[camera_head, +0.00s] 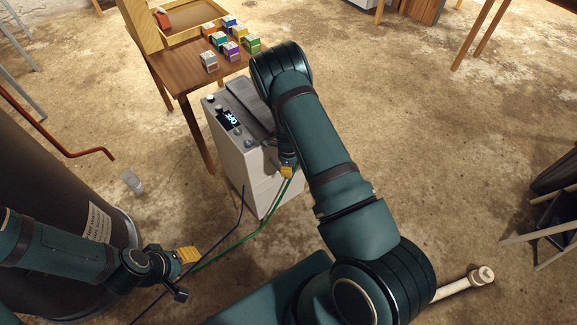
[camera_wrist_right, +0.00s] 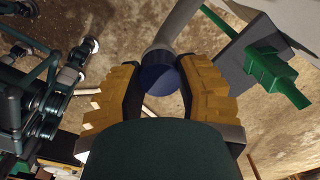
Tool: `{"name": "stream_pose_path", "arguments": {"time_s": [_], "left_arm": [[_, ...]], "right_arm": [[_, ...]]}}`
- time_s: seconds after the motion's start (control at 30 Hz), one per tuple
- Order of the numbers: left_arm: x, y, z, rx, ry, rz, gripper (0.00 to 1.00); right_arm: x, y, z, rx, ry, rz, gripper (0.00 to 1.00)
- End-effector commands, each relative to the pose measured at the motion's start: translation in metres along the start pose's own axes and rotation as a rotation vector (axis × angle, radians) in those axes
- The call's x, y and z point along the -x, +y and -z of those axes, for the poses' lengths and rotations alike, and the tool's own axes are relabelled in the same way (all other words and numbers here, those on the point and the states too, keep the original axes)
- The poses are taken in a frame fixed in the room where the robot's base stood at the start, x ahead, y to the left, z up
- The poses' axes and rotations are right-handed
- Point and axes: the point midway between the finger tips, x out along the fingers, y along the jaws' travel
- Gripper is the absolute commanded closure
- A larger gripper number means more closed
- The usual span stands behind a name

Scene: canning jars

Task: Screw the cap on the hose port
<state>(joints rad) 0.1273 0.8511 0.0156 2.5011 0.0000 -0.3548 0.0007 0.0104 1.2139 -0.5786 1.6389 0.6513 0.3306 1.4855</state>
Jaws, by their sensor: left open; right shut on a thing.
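A dark blue round cap (camera_wrist_right: 158,76) sits between the yellow-padded fingers of my right gripper (camera_wrist_right: 160,92), which is shut on it. A grey pipe (camera_wrist_right: 176,28), apparently the hose port, runs from the machine to just beyond the cap; the two overlap in this view, and I cannot tell whether they touch or are threaded. In the head view my right gripper (camera_head: 287,171) is at the side of the light grey machine (camera_head: 252,180), partly hidden by my arm, and the cap is not visible there. My left gripper (camera_head: 186,270) is open and empty, low at the left.
A green fitting (camera_wrist_right: 268,68) sits beside the pipe. A green hose (camera_head: 240,240) and a dark blue line (camera_head: 240,208) run from the machine past my left gripper. A wooden table (camera_head: 186,70) with small coloured boxes stands behind. A dark tank (camera_head: 60,190) stands left.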

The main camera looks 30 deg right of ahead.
Motion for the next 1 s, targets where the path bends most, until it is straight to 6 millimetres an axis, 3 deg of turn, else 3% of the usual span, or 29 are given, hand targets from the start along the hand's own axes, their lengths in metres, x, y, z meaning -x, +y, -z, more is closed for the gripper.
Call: {"name": "stream_pose_path", "arguments": {"time_s": [0.23,0.6,0.83,1.0], "left_arm": [[0.003,0.0011,0.0003,0.0,0.0,0.0,0.49],[0.0033,0.0012,0.0003,0.0,0.0,0.0,0.49],[0.0073,0.0027,0.0007,0.0,0.0,0.0,0.49],[0.0077,0.0029,0.0008,0.0,0.0,0.0,0.49]], "right_arm": [[0.0003,0.0004,0.0002,-0.319,0.002,0.001,1.0],[-0.0001,0.0004,0.0004,-0.384,0.002,0.001,1.0],[0.0003,0.0008,0.0005,-0.674,0.003,0.003,1.0],[0.0,0.0006,0.0003,-0.766,0.002,0.003,1.0]]}}
